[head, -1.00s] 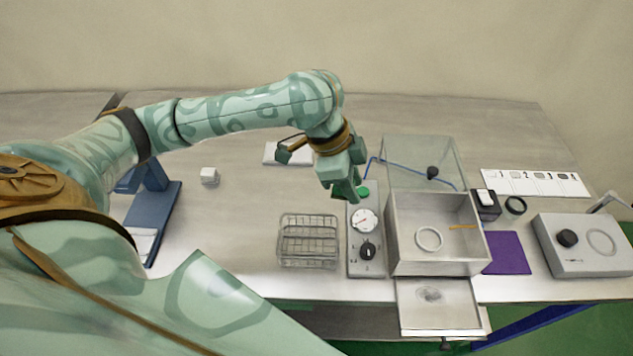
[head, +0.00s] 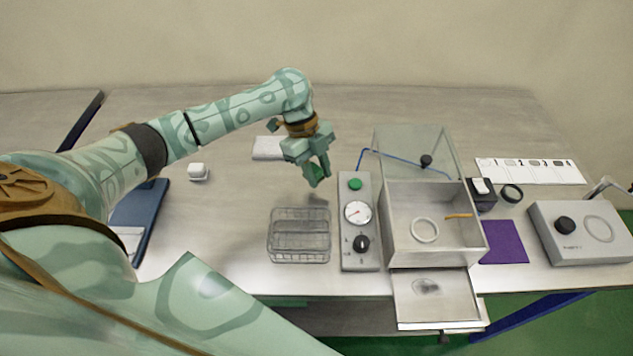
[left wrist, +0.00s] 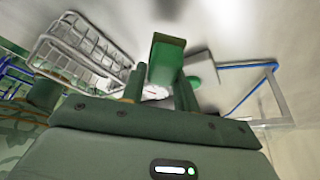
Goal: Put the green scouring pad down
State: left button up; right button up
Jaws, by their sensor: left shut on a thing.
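My left gripper (head: 316,178) is shut on the green scouring pad (head: 318,172). In the head view the pad is mostly hidden between the fingers, held above the table behind the wire basket (head: 299,257). In the left wrist view the pad (left wrist: 166,58) stands out between the two fingertips (left wrist: 160,88) as a green block. The basket also shows in the left wrist view (left wrist: 85,50), to the left of the pad. My right gripper is in neither view.
A grey control box (head: 349,225) with a gauge, green button and black knob stands right of the basket. Beside it is an open metal box (head: 432,250) with a raised clear lid (head: 413,150). The table between block and basket is clear.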

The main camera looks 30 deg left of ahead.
pick_arm(q)
jog(key=shift+w+a+f, duration=0.1)
jog(key=shift+a+f, duration=0.05)
jog(key=shift+f, duration=0.1)
jog(key=f, duration=0.1)
jog(key=f+b, duration=0.1)
jog(key=f, duration=0.2)
jog(key=shift+w+a+b, duration=0.2)
jog(key=shift+a+b, duration=0.1)
jog(key=shift+b, duration=0.05)
jog(key=shift+r, duration=0.15)
jog(key=o, duration=0.9)
jog(key=shift+o, duration=0.2)
jog(key=p+v, duration=0.3)
jog(key=v, duration=0.9)
jog(key=shift+s+r, duration=0.1)
